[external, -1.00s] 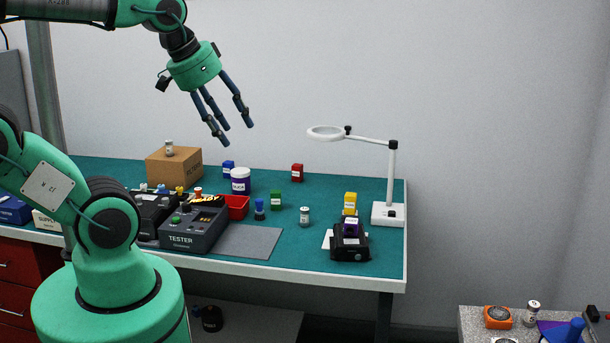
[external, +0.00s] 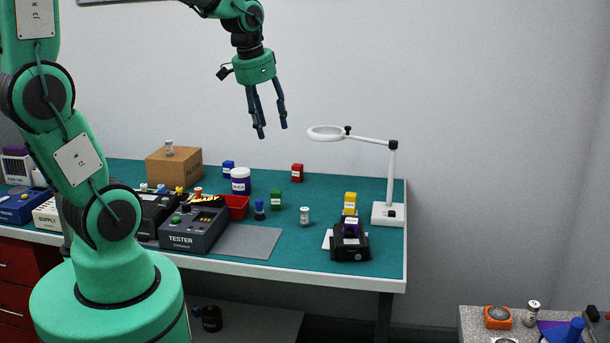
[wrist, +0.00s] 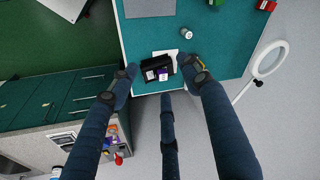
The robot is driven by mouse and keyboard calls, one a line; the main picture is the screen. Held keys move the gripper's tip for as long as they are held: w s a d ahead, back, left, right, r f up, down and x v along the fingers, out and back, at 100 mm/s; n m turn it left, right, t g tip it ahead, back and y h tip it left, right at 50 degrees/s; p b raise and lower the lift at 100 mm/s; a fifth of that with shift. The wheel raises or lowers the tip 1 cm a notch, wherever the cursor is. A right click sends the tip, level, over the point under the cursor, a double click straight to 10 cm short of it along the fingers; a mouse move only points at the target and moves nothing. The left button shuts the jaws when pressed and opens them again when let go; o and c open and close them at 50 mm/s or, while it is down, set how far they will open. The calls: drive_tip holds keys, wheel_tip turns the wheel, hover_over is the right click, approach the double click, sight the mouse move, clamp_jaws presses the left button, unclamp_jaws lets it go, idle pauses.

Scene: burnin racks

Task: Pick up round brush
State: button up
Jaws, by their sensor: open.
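No object is labelled as a round brush. A small upright piece with a blue top and dark lower part (external: 260,209) stands on the green table mat, right of the red bin, and may be it; it is too small to be sure. My gripper (external: 271,130) is high above the table, fingers spread, open and empty, pointing down. In the wrist view my gripper's fingers (wrist: 160,78) hang apart above the table's edge, with nothing between them. A dark bit at the top edge of the wrist view may be the same piece, but I cannot tell.
A magnifier lamp (external: 391,180) stands at the table's right. A black holder (external: 349,246) with a purple block, a white vial (external: 304,217), a green block (external: 276,200) and a tester (external: 188,233) are on the table. A side bench (external: 475,325) is at lower right.

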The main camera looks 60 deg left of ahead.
drive_tip(key=w+a+f+g, duration=0.2)
drive_tip(key=w+a+f, duration=0.4)
drive_tip(key=a+f, duration=0.4)
drive_tip(key=m+g+p, duration=0.1)
hover_over(260, 210)
drive_tip(key=a, duration=0.1)
wheel_tip(260, 210, down, 13)
drive_tip(key=shift+w+r+h, duration=0.1)
drive_tip(key=shift+w+h, duration=0.1)
drive_tip(key=shift+h, duration=0.2)
drive_tip(key=shift+f+b, duration=0.35)
drive_tip(key=shift+f, duration=3.95)
drive_tip(key=shift+f+b, duration=0.45)
drive_tip(key=shift+f, duration=2.15)
